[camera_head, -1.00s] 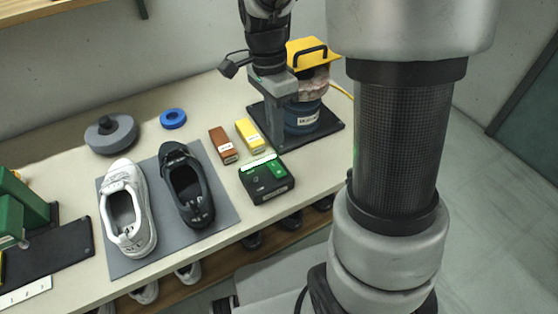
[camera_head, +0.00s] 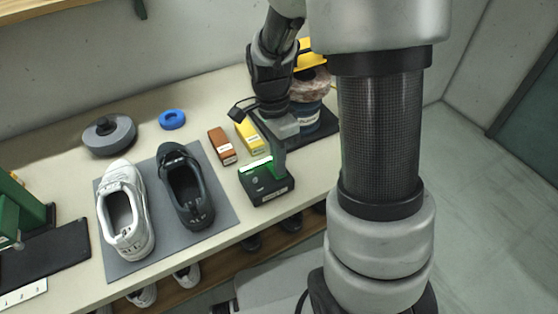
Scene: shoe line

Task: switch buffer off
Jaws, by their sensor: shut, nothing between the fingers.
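The dark switch box (camera_head: 270,194) sits near the table's front edge, with a lit green strip along its far edge. My gripper (camera_head: 278,174) is shut and empty, pointing down at the right part of the box's top. I cannot tell whether the fingertips touch it. They hide most of the green button seen there before. The buffer (camera_head: 306,113) stands behind, on a dark base plate, with a blue body, a pale mottled pad and a yellow hood (camera_head: 312,48). My arm partly hides it. I cannot tell whether it is spinning.
A brown block (camera_head: 221,147) and a yellow block (camera_head: 247,140) lie just behind the box. A white shoe (camera_head: 140,232) and a black shoe (camera_head: 197,212) stand on a grey mat (camera_head: 227,198) to the left. A blue ring (camera_head: 172,119) and a grey disc (camera_head: 108,140) lie farther back.

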